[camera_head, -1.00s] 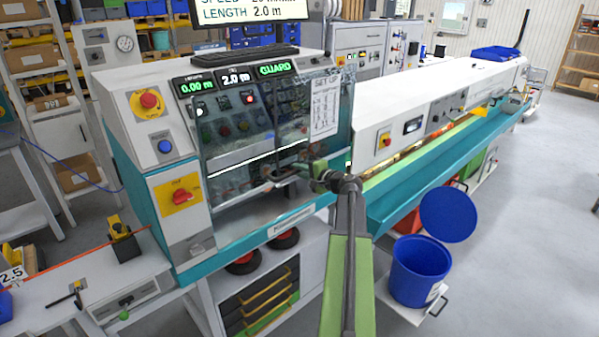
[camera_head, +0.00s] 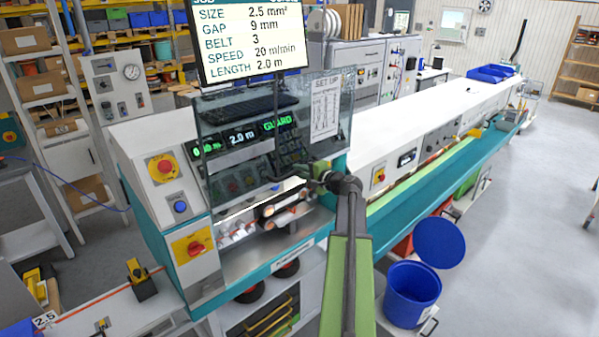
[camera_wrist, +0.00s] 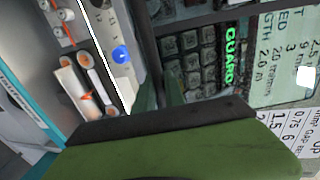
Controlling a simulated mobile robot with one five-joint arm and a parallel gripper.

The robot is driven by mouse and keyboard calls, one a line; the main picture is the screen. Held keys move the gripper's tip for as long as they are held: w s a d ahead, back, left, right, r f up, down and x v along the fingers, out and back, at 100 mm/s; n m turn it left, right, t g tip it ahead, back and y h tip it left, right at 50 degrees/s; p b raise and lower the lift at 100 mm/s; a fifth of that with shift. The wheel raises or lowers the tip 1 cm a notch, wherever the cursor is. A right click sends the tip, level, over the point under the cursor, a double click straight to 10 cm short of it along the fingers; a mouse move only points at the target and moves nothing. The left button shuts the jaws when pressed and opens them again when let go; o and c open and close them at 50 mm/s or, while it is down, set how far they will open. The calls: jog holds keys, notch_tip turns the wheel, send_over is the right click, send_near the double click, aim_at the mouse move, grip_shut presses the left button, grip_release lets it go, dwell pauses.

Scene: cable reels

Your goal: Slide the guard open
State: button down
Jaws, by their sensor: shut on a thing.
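The clear guard (camera_head: 240,160) stands raised at the front of the white and teal machine, with a set-up sheet (camera_head: 325,106) on its right part. Its upper part overlaps the keyboard and the green displays. Below its lower edge, the rollers (camera_head: 283,214) show uncovered. My gripper (camera_head: 300,178) is shut at the guard's lower edge, on what seems to be its handle; the jaws are small and partly hidden there. In the wrist view, my gripper (camera_wrist: 160,118) fills the lower middle, with the rollers (camera_wrist: 88,85) to the left.
A monitor (camera_head: 250,40) stands above the machine, close behind the guard's top. A red emergency button (camera_head: 162,168) and a red rotary switch (camera_head: 194,246) are on the left panel. A blue bin (camera_head: 411,290) stands at the right; the floor beyond it is clear.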

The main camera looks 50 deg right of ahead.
jog(key=c, duration=1.4)
grip_release()
jog(key=p+v, duration=0.3)
jog(key=v, duration=1.4)
jog(key=shift+s, duration=0.2)
